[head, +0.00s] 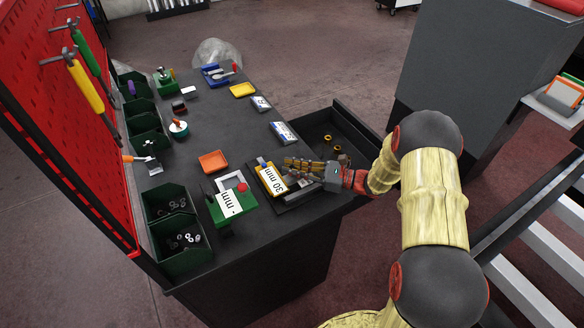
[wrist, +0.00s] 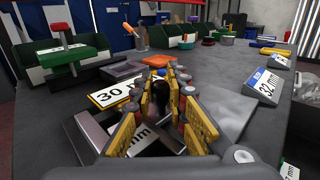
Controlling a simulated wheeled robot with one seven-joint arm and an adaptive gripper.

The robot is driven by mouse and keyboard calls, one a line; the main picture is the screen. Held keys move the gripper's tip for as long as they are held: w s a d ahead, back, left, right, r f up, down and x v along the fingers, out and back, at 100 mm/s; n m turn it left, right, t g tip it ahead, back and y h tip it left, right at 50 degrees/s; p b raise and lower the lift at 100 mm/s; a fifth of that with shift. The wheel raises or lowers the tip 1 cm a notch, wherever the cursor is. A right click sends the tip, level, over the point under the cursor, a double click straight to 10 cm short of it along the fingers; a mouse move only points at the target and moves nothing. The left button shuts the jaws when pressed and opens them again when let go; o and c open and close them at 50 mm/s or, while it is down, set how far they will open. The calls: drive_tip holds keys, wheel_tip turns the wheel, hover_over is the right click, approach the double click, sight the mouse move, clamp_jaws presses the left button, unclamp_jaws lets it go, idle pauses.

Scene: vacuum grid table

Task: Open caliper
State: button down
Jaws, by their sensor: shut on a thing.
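My gripper (head: 292,165) reaches in from the right over the table's near right corner, its yellow fingers also filling the middle of the wrist view (wrist: 160,96). It is shut on a dark part of the caliper, low over a black tray; the fingers hide most of the grip. The caliper's grey metal (wrist: 97,134) shows to the left of and below the fingers in the wrist view. In the head view only a small grey piece (head: 300,184) shows beside the fingers. How far its jaws stand apart cannot be told.
A yellow-edged 30 mm sign (head: 271,178) lies just left of my fingers. A green stand with an mm sign (head: 231,205), an orange tray (head: 213,161) and green bins (head: 180,238) stand farther left. An open drawer (head: 345,130) is behind my wrist.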

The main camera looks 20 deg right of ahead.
drive_tip(key=w, duration=0.3)
drive_tip(key=shift+w+a, duration=0.15)
drive_tip(key=shift+a, duration=0.25)
drive_tip(key=c, duration=2.2)
unclamp_jaws()
drive_tip(key=shift+r, duration=0.15)
drive_tip(key=o, duration=0.4)
drive_tip(key=shift+o, duration=0.2)
drive_tip(key=v, duration=1.2)
drive_tip(key=shift+a, duration=0.1)
